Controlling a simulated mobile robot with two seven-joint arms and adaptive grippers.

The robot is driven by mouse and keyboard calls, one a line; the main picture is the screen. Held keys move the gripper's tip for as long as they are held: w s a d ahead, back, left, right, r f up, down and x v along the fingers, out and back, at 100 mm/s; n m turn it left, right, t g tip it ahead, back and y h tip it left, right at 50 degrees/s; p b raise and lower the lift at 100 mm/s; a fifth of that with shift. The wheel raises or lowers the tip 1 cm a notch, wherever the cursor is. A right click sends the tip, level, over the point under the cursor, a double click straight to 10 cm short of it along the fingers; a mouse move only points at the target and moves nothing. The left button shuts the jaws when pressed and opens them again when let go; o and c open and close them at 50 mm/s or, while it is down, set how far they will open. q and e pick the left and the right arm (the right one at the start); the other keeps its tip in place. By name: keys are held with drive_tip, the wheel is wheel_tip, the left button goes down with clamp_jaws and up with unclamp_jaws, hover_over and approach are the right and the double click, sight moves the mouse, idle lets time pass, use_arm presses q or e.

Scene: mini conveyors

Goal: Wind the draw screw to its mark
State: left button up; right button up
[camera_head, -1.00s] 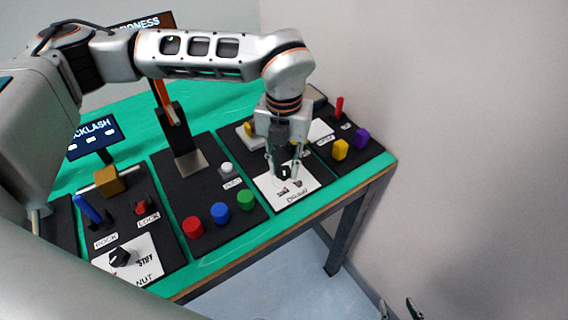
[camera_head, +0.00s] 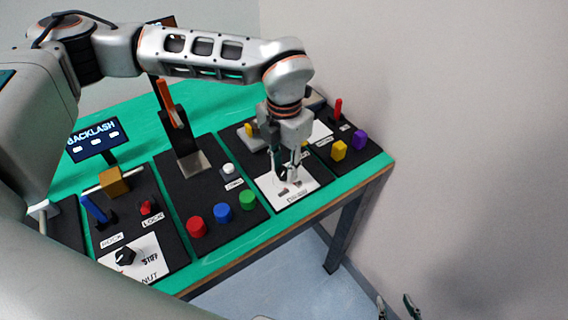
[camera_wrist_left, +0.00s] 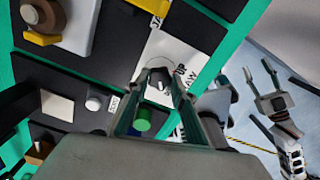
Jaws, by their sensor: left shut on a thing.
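The draw screw is a black knob (camera_wrist_left: 160,80) on a white plate (camera_head: 292,196) labelled DRAW, near the table's front right. In the wrist view it sits between the fingertips, with a light pointer line on its face. My left gripper (camera_head: 284,176) points down over the plate and is shut on the knob; it also shows in the left wrist view (camera_wrist_left: 160,92). In the head view the fingers hide much of the knob, and the plate's marks are too small to read. My right gripper (camera_head: 397,307) is open and empty, off the table at lower right.
Red (camera_head: 197,227), blue (camera_head: 222,212) and green (camera_head: 247,200) buttons stand left of the plate. An orange-handled lever (camera_head: 167,95) stands behind them. Yellow (camera_head: 339,150) and purple (camera_head: 359,140) pieces and a red lever (camera_head: 338,108) stand to the right.

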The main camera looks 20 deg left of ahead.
sight(284, 171)
use_arm(q)
drive_tip(key=shift+m, duration=0.7)
drive_tip(key=o, duration=1.1)
wheel_tip(284, 171, up, 12)
drive_tip(key=shift+r, duration=0.1)
